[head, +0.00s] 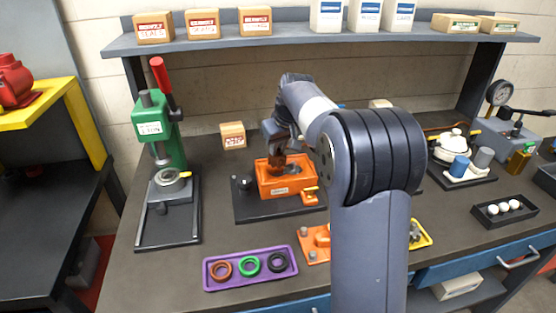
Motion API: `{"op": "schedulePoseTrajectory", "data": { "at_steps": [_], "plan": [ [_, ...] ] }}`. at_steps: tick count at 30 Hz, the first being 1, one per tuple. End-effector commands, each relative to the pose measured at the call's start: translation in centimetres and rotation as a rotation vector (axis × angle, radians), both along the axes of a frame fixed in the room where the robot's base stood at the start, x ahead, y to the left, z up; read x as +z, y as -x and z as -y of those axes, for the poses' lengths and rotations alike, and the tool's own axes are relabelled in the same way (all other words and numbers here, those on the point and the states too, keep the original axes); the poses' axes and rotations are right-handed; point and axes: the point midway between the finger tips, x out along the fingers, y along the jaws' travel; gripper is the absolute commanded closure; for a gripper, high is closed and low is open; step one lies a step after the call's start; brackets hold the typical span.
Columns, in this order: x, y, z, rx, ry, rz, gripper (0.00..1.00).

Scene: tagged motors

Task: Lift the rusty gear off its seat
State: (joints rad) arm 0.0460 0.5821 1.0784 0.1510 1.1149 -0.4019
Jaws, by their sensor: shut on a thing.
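An orange housing (271,190) with an open top stands on a black base plate in the middle of the bench. My gripper (278,157) points down at the housing's back left part, with its jaws shut on the rusty gear (278,161). Only a small rust-brown patch of the gear shows at the fingertips. The fingers and the housing wall hide most of it. I cannot tell whether the gear still touches its seat. A grey part (291,170) shows inside the housing to the right of the gear.
A purple tray (237,284) with brown, green and black rings lies in front. A green press (160,130) stands left. A small cardboard box (232,135) sits behind the housing. My arm covers the bench to the right. A shelf (290,36) with boxes runs above.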

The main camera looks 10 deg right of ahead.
Motion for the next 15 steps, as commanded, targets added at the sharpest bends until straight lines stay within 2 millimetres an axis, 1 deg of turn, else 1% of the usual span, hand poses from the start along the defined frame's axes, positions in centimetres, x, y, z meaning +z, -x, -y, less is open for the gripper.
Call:
{"op": "schedulePoseTrajectory", "data": {
  "at_steps": [1,3,9,15],
  "plan": [
    [1.3,-0.1,0.0,0.000,0.000,0.006,1.00],
    [2.4,-0.1,0.0,0.001,0.000,0.005,1.00],
    [5.1,0.0,0.0,0.001,0.000,0.002,1.00],
    [7.1,0.0,0.0,0.000,0.000,0.000,1.00]
  ]
}}
